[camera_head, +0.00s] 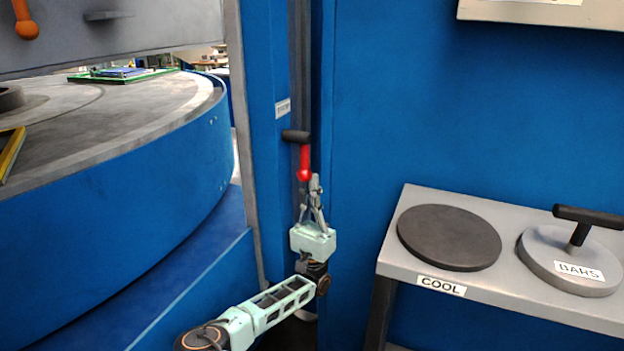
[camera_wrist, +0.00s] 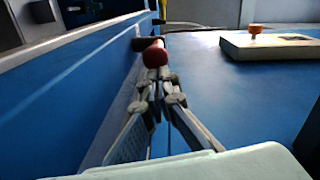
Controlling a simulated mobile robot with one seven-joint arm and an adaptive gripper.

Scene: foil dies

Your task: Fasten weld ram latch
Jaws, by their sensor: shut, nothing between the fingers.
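The latch is a red lever (camera_head: 304,164) with a black grip (camera_head: 296,136) on the dark vertical channel between two blue panels. The black grip points left at the top, and a red ball end sits at the bottom. My gripper (camera_head: 315,184) is shut and empty, pointing up just below and slightly right of the red ball. In the wrist view the red ball (camera_wrist: 155,55) shows just beyond my fingertips (camera_wrist: 160,83), with the black grip (camera_wrist: 146,43) behind it. I cannot tell whether the fingertips touch the ball.
A small label (camera_head: 283,108) is left of the latch, too small to read. A large blue round table (camera_head: 110,205) fills the left.

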